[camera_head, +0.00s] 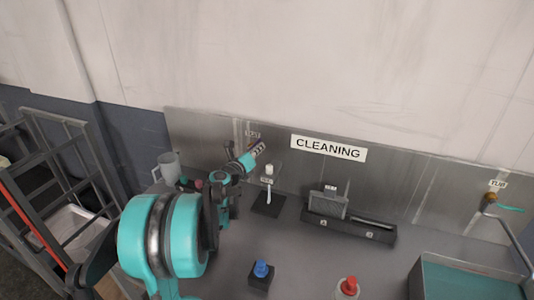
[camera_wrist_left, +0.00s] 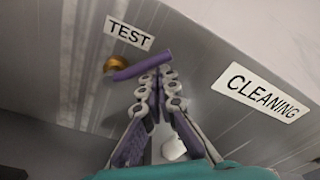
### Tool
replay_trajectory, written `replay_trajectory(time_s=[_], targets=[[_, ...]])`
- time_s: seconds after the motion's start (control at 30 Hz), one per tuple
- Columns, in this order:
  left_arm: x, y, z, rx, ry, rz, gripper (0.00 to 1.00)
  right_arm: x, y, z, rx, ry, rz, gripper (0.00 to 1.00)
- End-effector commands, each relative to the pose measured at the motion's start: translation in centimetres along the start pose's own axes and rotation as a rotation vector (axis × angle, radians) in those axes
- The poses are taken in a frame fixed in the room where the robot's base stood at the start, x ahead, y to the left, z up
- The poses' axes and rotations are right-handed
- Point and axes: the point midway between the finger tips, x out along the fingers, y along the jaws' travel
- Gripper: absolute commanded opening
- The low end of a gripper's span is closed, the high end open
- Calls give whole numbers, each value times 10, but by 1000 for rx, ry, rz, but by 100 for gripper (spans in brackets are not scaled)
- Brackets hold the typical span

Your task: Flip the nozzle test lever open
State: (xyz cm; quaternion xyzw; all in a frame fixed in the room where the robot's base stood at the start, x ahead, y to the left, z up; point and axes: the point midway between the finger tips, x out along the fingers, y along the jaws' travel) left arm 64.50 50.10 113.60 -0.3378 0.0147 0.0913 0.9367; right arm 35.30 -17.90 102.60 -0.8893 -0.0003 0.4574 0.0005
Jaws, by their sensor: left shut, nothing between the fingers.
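The purple test lever (camera_wrist_left: 141,65) sits on a brass valve (camera_wrist_left: 115,65) on the metal back panel, below the TEST label (camera_wrist_left: 130,33). It extends right from the valve, tilted slightly up. My left gripper (camera_wrist_left: 160,82) is shut and empty, its fingertips at the lever's free end; I cannot tell whether they touch. In the head view my left gripper (camera_head: 257,150) is up against the back panel, below the small TEST label (camera_head: 252,134), and hides most of the lever area. My right gripper is not in view.
A jug (camera_head: 168,168) is behind my arm. A blue button (camera_head: 261,269), a red button (camera_head: 348,286) and a dark tray (camera_head: 350,229) are on the counter. Another valve with a teal lever (camera_head: 511,209) is far right.

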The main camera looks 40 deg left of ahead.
Motion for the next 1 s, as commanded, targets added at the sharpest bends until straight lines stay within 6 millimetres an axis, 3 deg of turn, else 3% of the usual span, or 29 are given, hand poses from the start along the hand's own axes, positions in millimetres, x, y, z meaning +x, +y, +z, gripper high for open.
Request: replay_trajectory(time_s=[0.5,1.0], targets=[[-3,6,28,1,-2,2,0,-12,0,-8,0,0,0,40],[-4,12,38,1,-2,2,0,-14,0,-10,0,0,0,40]])
